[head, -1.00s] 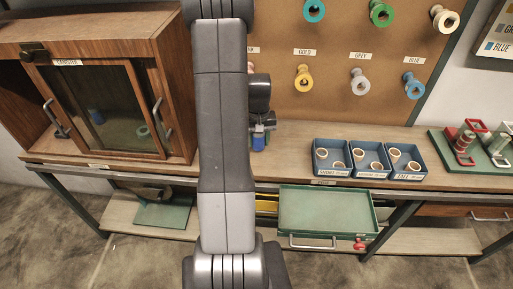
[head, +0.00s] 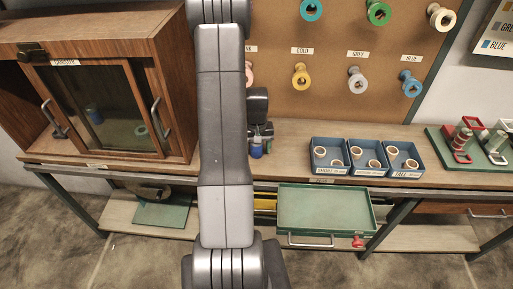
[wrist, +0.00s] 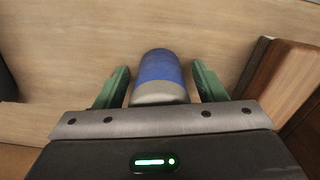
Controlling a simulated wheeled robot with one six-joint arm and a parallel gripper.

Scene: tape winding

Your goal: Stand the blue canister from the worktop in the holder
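The blue canister (head: 257,149) is at the worktop, right of the cabinet. In the wrist view the canister (wrist: 160,78) is blue with a pale grey band at the end nearest my gripper. My gripper (wrist: 162,82) has its two green fingers on either side of the canister, with a narrow gap on each side. In the head view my gripper (head: 262,143) is small and partly hidden by its own wrist. I cannot tell which fixture is the holder; a green board (head: 441,139) with red and white fixtures stands at the far right of the worktop.
A wooden cabinet (head: 178,90) with glass doors stands left; a blue item (head: 92,112) shows behind the glass. Blue bins (head: 329,170) with pale rings sit right of my gripper. A pegboard (head: 330,105) with coloured spools rises behind. A green drawer (head: 325,208) is below.

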